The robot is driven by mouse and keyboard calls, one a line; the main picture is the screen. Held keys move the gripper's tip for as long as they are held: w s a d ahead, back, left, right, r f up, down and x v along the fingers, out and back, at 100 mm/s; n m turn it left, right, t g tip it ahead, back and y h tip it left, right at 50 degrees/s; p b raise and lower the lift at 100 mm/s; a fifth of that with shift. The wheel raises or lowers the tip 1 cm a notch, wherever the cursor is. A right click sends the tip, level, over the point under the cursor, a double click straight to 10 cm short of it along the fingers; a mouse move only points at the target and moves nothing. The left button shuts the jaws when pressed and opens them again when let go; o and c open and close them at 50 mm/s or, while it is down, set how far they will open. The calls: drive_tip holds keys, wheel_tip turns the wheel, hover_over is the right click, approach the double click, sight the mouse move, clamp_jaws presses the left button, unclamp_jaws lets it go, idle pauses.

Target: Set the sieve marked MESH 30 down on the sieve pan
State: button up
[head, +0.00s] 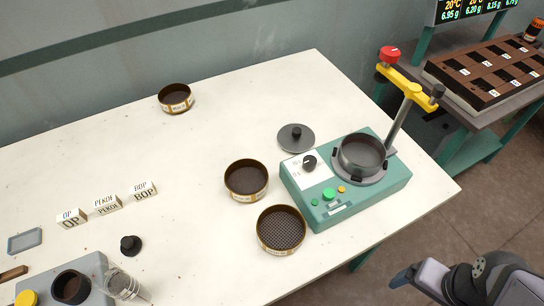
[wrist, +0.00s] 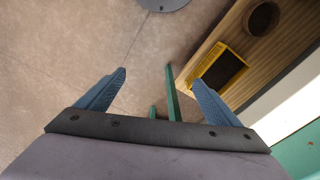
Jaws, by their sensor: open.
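Three brass-rimmed sieves stand on the white table in the head view: a far one (head: 175,98), a middle one (head: 246,180) and a near one (head: 281,230) with a visibly coarse mesh. Each has a pale label on its side, too small to read, so I cannot tell which is MESH 30. The sieve pan (head: 362,158), a dark round pan, sits on the green shaker machine (head: 345,196). My gripper (wrist: 160,78) is open and empty over the floor. In the head view it is at the lower right, beyond the table edge, away from the sieves.
A post with a yellow arm (head: 408,85) and red knob rises beside the pan. A grey lid (head: 296,138) lies behind the machine. Label blocks (head: 107,205), a black knobbed weight (head: 131,245) and a grey device are at left. The table's centre is clear.

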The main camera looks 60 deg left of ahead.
drive_tip(key=s+a+r+n+p, duration=0.3)
drive_tip(key=s+a+r+p, duration=0.1)
drive_tip(key=a+r+p, duration=0.55)
drive_tip(key=s+a+r+n+p, duration=0.3)
drive_tip(key=a+r+p, duration=0.55)
drive_tip(key=r, duration=0.25)
drive_tip(key=n+b, duration=0.2)
drive_tip(key=n, duration=0.6)
hover_over(248, 184)
drive_tip(key=shift+g+h, duration=0.3)
drive_tip(key=shift+g, duration=0.1)
drive_tip(key=shift+d+f, duration=0.15)
drive_tip(key=shift+f, duration=2)
drive_tip(key=shift+d+f, duration=0.1)
drive_tip(key=shift+f, duration=2)
drive_tip(key=shift+a+f+p, duration=0.15)
drive_tip(key=shift+f+p, duration=0.95)
drive_tip(key=shift+f, duration=0.9)
drive_tip(key=c, duration=0.9)
drive_tip(key=shift+r, duration=0.1)
